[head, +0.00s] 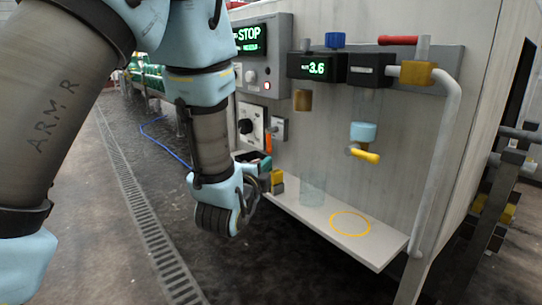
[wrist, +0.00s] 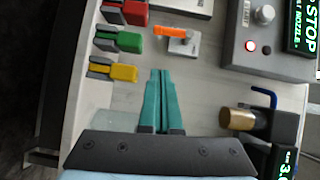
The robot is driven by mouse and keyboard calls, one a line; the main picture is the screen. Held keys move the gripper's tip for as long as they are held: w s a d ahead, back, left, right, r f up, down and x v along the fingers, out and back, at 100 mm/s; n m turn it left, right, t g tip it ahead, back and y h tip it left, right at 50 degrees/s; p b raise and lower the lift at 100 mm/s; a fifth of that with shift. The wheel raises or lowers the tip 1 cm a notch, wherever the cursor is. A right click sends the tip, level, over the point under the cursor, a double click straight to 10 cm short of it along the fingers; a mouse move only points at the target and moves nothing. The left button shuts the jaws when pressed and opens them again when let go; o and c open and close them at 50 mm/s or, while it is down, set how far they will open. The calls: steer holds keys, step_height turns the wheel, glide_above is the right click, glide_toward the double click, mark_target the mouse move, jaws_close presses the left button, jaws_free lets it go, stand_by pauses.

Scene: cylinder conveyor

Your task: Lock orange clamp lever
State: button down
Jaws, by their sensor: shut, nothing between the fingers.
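The orange clamp lever (wrist: 171,31) lies across the upper middle of the wrist view, on a small grey metal clamp plate (wrist: 184,46). In the head view the orange lever (head: 268,142) hangs down below a small grey plate on the panel, beside the black knob. My gripper (wrist: 161,73) shows two teal fingers pressed together, with nothing between them. Its tips point toward the lever and stand apart from it in the wrist view. In the head view my arm hides most of the gripper.
Red (wrist: 134,12), green (wrist: 129,42) and yellow (wrist: 123,73) blocks sit in dark holders left of the fingers. A brass nozzle (wrist: 236,121) and the grey STOP display box (wrist: 266,45) are on the right. A clear cylinder (head: 313,186) stands on the white shelf (head: 388,245).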

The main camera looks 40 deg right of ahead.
steer(key=shift+v, duration=1.35)
steer(key=w+a+f+n+y+p, duration=0.1)
steer(key=w+a+n+y+p, duration=0.1)
steer(key=w+a+n+y, duration=0.65)
steer(key=w+a+f+n+y+p, duration=0.15)
steer(key=w+a+n, duration=0.4)
steer(key=a, duration=0.75)
steer(key=s+a+r+n+g+y+p, duration=0.1)
steer(key=s+a+n+g+y+p, duration=0.15)
steer(key=a+n, duration=0.4)
steer(key=s+a+r+n+g+y+p, duration=0.1)
steer(key=s+a+r+n+g, duration=0.15)
steer(key=a, duration=0.75)
steer(key=s+a+r+n+g+y+p, duration=0.1)
steer(key=s+a+n+g, duration=0.15)
steer(key=a+n, duration=0.4)
step_height(320, 180, up, 37)
steer(key=a+m+p, duration=0.1)
steer(key=p, duration=3.7)
steer(key=shift+s+a+r+m, duration=0.25)
steer(key=shift+s+a+m, duration=0.05)
steer(key=shift+s+m, duration=0.1)
